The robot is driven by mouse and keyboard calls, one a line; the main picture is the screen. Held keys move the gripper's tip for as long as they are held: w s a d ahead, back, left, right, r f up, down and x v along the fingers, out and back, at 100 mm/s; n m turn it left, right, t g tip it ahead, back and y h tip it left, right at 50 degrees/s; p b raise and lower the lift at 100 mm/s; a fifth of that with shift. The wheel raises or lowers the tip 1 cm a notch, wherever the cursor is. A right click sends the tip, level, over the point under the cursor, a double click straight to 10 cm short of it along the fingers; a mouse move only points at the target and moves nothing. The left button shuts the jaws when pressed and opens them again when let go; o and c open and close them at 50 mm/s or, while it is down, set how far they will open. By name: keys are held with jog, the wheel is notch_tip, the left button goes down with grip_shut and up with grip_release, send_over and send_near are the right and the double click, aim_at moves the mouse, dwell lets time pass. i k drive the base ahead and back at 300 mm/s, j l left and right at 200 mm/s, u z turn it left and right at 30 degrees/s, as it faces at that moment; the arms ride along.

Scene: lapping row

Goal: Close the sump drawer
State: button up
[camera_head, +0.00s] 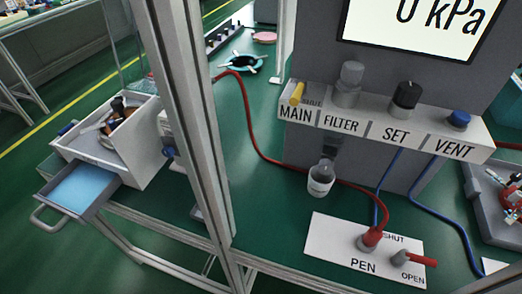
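A shallow grey drawer (82,188) with a pale blue inside sticks out to the left, at the table's edge. I take it to be the sump drawer. It is pulled out, with its looped grey handle (47,217) at its outer end, toward the lower left. A white open box (137,150) stands directly behind it, and the drawer's inner end meets the box's base. My gripper is not in view.
A metal upright (188,110) stands right of the box. The box holds several tools. A panel (385,125) with MAIN, FILTER, SET and VENT fills the right. Red and blue hoses (251,135) cross the green bench. The floor left of the drawer looks clear.

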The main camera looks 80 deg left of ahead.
aim_at(80, 190)
jog(key=i+l+u, duration=0.1)
jog(key=u, duration=3)
jog(key=k+u, duration=0.7)
jog(key=k, duration=0.2)
